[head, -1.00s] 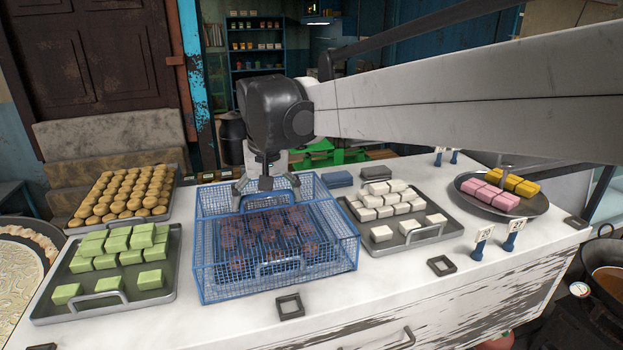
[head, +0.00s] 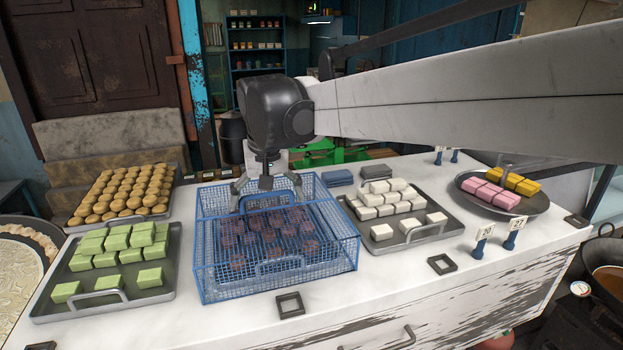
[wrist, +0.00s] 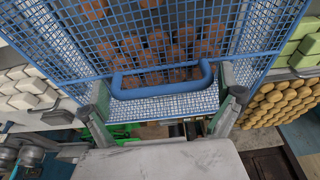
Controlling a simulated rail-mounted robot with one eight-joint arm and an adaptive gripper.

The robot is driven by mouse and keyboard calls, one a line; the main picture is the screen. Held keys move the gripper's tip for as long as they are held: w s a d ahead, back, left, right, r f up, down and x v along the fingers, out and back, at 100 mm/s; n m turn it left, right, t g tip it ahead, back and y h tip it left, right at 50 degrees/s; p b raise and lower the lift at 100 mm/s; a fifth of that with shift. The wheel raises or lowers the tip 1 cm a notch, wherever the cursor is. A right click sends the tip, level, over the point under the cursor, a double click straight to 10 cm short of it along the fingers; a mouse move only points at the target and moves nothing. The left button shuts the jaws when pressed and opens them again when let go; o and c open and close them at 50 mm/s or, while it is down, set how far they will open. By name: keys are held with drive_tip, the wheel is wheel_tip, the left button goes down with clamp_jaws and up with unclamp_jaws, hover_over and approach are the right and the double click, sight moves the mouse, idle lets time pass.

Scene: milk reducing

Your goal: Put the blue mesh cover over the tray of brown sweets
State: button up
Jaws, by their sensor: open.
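The blue mesh cover (head: 330,232) stands on the white counter, around and over the tray of brown sweets. The brown sweets (head: 268,238) show through its mesh, and also in the wrist view (wrist: 150,45). The tray's metal handle (head: 280,266) shows through the front mesh; most of the tray is hidden behind mesh.
A tray of green sweets (head: 160,290) and a tray of round golden sweets (head: 75,228) are at the left. A tray of white sweets (head: 448,234) stands close at the right. A pan of pink and yellow sweets (head: 540,205) is farther right. A small dark frame (head: 290,305) lies in front.

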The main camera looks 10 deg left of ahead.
drive_tip(key=v, duration=1.2)
drive_tip(key=shift+m+t, duration=0.5)
drive_tip(key=shift+m, duration=0.2)
drive_tip(key=s+d+f, duration=0.1)
drive_tip(key=d, duration=0.3)
drive_tip(key=s+d+f+b, duration=0.1)
drive_tip(key=d+f, duration=0.1)
drive_tip(key=d, duration=0.3)
drive_tip(key=s+d+f+b, duration=0.1)
drive_tip(key=d, duration=0.3)
drive_tip(key=shift+s+d+f, duration=0.15)
drive_tip(key=shift+d, duration=0.25)
drive_tip(key=s+d+f+m+t+b, duration=0.1)
drive_tip(key=s+d+f+b, duration=0.1)
drive_tip(key=s+d+f, duration=0.6)
drive_tip(key=s+d+f+m+t+h+b, duration=0.1)
drive_tip(key=s+d+f+m+t, duration=0.1)
drive_tip(key=s+d+f, duration=0.6)
drive_tip(key=d+f, duration=0.3)
drive_tip(key=d, duration=0.2)
drive_tip(key=shift+s+d+f+b, duration=0.2)
drive_tip(key=shift+s+d+b, duration=0.05)
drive_tip(key=shift+b, duration=0.1)
